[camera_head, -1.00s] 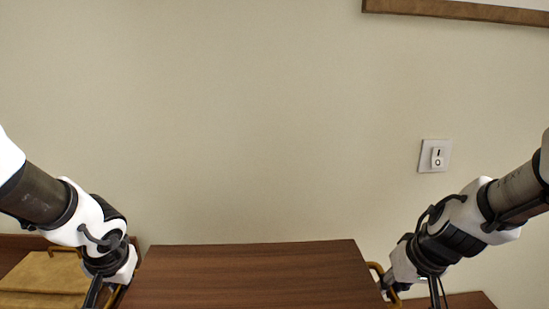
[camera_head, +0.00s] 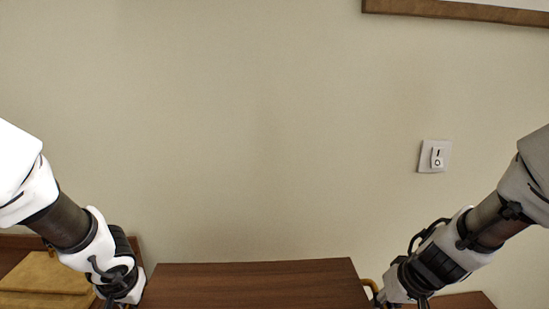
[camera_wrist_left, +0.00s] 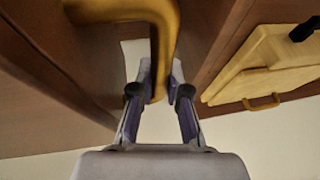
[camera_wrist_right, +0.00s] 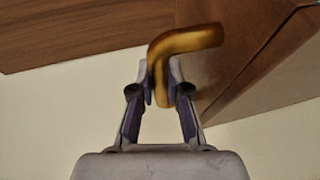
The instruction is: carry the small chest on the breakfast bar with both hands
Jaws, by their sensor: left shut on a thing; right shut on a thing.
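The small chest (camera_head: 250,285) is dark brown wood, its top cut off by the bottom edge of the head view. My left gripper (camera_wrist_left: 160,90) is shut on the brass handle (camera_wrist_left: 165,45) on the chest's left side. My right gripper (camera_wrist_right: 161,85) is shut on the brass handle (camera_wrist_right: 185,42) on its right side. In the head view both fingertips are hidden at the bottom edge. Whether the chest touches the bar cannot be told.
Light wooden boards (camera_head: 45,275) lie on the bar at the left; they also show in the left wrist view (camera_wrist_left: 260,65). A plain wall (camera_head: 260,130) with a light switch (camera_head: 434,156) stands behind. A wood-framed item (camera_head: 460,11) hangs at the upper right.

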